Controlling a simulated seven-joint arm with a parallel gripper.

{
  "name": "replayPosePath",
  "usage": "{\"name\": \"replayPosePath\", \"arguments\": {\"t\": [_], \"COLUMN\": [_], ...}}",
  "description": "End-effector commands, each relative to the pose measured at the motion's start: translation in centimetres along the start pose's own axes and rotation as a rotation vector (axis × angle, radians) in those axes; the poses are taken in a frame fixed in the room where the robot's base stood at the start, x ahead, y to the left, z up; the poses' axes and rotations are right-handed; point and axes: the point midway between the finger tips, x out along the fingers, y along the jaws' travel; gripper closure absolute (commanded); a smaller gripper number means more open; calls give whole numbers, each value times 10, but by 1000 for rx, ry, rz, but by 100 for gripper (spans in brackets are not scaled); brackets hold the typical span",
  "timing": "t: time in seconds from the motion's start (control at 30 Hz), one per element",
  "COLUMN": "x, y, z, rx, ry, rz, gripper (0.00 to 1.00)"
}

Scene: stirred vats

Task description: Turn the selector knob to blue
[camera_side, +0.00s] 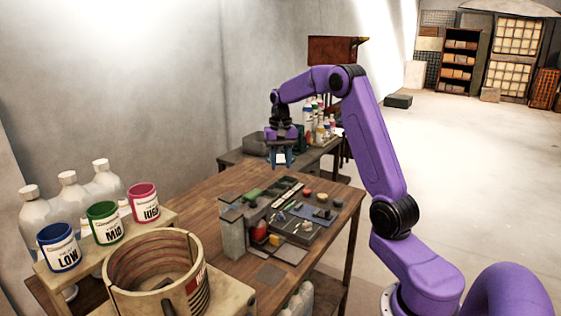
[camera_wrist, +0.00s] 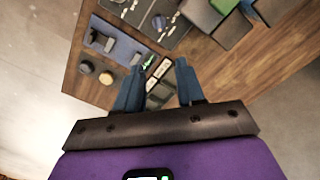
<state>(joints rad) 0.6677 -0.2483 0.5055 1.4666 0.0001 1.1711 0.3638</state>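My gripper (camera_side: 281,163) hangs above the far end of the wooden table, its two blue fingers pointing down. In the wrist view my gripper (camera_wrist: 160,66) is open, with a gap between the fingers and nothing held. A dark control panel (camera_side: 307,232) lies on the table, below and nearer the side camera than my gripper. It carries several small round knobs, among them a red one (camera_side: 307,193).
Blue LOW (camera_side: 59,247), green MID (camera_side: 104,223) and red HIGH (camera_side: 144,203) cans stand at the left. A round open vat (camera_side: 155,270) stands in front. Grey blocks (camera_side: 233,232) flank the panel. Bottles (camera_side: 320,125) stand on a bench behind my gripper.

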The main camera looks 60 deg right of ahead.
Motion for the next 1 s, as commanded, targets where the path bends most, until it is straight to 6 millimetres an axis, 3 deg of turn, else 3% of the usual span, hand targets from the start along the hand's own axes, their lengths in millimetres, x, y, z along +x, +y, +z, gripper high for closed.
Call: {"name": "replayPosePath", "arguments": {"t": [0.17,0.23,0.37,0.8,1.0], "x": [0,0,3,14,15], "y": [0,0,8,65,74], "z": [0,0,1,12,12], "rx": [0,7,128,1299,1538], "ry": [0,0,-15,-239,-302], "rz": [0,-2,-32,-271,-310], "gripper": [62,39,38,38,38]}}
